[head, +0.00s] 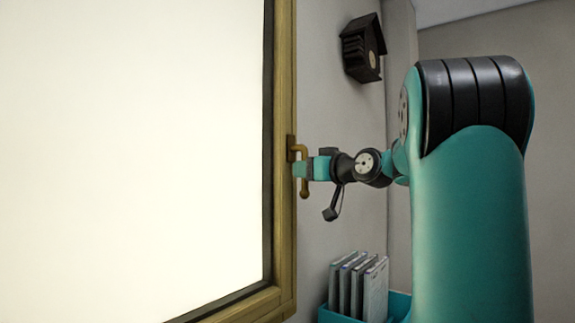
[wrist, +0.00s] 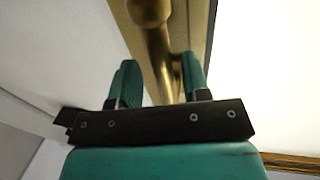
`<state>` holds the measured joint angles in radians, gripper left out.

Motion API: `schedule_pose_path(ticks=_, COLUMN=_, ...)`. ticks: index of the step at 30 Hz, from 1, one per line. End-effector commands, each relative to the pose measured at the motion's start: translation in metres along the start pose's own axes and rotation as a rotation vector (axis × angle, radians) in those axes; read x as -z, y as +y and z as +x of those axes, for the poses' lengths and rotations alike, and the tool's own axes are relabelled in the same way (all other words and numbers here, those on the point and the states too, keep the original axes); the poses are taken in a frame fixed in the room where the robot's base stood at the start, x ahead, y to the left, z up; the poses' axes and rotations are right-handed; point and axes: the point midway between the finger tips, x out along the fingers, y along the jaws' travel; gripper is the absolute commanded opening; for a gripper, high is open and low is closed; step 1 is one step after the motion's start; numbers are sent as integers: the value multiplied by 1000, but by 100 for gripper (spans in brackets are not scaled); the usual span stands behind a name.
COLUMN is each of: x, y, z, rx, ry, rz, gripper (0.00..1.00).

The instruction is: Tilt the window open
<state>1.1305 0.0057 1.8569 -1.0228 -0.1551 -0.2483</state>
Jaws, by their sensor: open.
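The window (head: 140,140) is a large bright pane in a wooden frame (head: 284,100) and fills the left of the head view. Its brass handle (head: 304,190) sits on the right side of the frame and points down. My gripper (head: 302,168) is at the handle and partly covers it. In the wrist view the handle (wrist: 150,42) runs down from the top toward the gap between the two teal fingers of my gripper (wrist: 160,80). The fingers are open and stand on either side of it. I cannot tell whether either finger touches the handle.
A dark birdhouse-shaped box (head: 363,48) hangs on the grey wall (head: 335,110) above my gripper. A teal bin (head: 398,303) with several upright folders or books (head: 375,290) stands below, near the wall. The wall close to the frame is otherwise bare.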

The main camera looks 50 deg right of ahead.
Motion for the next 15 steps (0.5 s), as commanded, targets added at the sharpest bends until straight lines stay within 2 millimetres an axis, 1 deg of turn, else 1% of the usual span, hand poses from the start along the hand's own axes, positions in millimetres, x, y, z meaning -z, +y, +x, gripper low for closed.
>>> schedule_pose_path(ticks=11, x=0, y=-7, z=6, rx=12, ry=0, rz=-1, gripper=43)
schedule_pose_path(ticks=14, x=0, y=-8, z=6, rx=13, ry=0, rz=-1, gripper=22)
schedule_pose_path(ticks=15, x=0, y=-8, z=6, rx=13, ry=0, rz=0, gripper=13)
